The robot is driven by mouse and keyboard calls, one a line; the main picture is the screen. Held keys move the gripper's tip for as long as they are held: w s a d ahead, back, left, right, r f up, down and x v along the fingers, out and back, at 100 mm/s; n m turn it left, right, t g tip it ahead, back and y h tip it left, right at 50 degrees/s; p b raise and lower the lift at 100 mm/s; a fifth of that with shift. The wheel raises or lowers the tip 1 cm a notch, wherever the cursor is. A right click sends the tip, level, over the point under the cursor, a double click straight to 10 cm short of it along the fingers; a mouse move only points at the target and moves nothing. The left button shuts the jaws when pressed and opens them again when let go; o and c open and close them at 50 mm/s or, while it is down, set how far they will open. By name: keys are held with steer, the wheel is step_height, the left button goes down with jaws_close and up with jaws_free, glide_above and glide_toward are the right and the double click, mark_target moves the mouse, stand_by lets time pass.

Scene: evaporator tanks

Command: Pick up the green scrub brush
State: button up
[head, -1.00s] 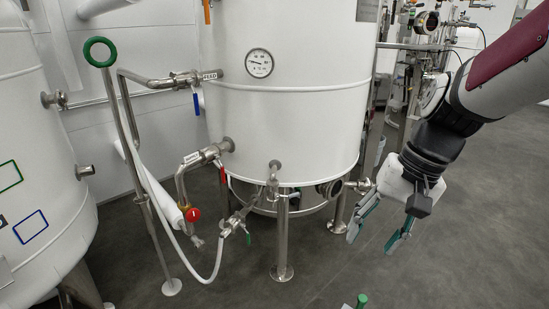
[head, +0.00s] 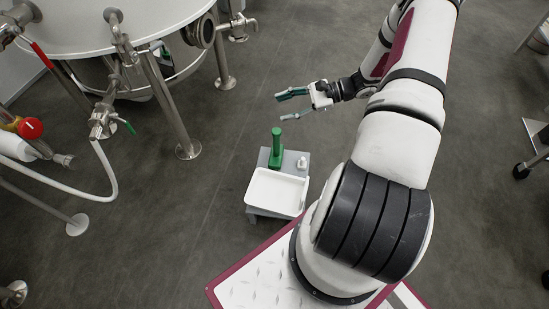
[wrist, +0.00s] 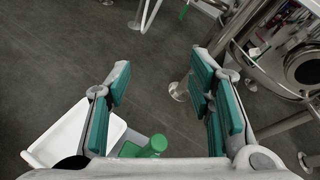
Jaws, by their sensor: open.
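The green scrub brush (head: 276,146) stands upright at the back of a small grey stand, behind a white tray, in the head view. In the wrist view the green brush (wrist: 154,146) shows at the bottom, between the fingers' bases and partly cut off by my gripper's body. My gripper (head: 282,107) is open and empty, with teal finger pads. In the head view it appears just above and slightly right of the brush, apart from it. The open fingers (wrist: 165,88) also show in the wrist view.
The white tray (head: 275,205) sits on the grey stand (head: 313,162), with a small whitish item (head: 301,163) beside the brush. A steel tank leg (head: 170,105) and a white hose (head: 108,175) stand to the left. Open floor lies around the stand.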

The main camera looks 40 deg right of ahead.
steer(key=s+d+f+m+t+h+b, duration=0.1)
steer(key=d+f+m+t+b, duration=0.15)
steer(key=f, duration=0.55)
steer(key=s+d+f+m+t+h+b, duration=0.1)
steer(key=d+f+m+t+b, duration=0.2)
steer(key=f, duration=0.5)
steer(key=m+t+h+b, duration=0.2)
steer(key=m+t+h, duration=0.25)
steer(key=m, duration=0.25)
glide_toward(276, 142)
steer(key=s+d+f, duration=0.1)
steer(key=s+d, duration=0.1)
steer(key=shift+h, duration=0.25)
steer(key=shift+f+b+x, duration=0.2)
steer(key=shift+b+x, duration=0.95)
steer(key=shift+x, duration=2.2)
steer(key=shift+f+b+x, duration=0.2)
steer(key=shift+b+x, duration=0.95)
steer(key=shift+x, duration=2.15)
steer(key=shift+a, duration=0.2)
jaws_close()
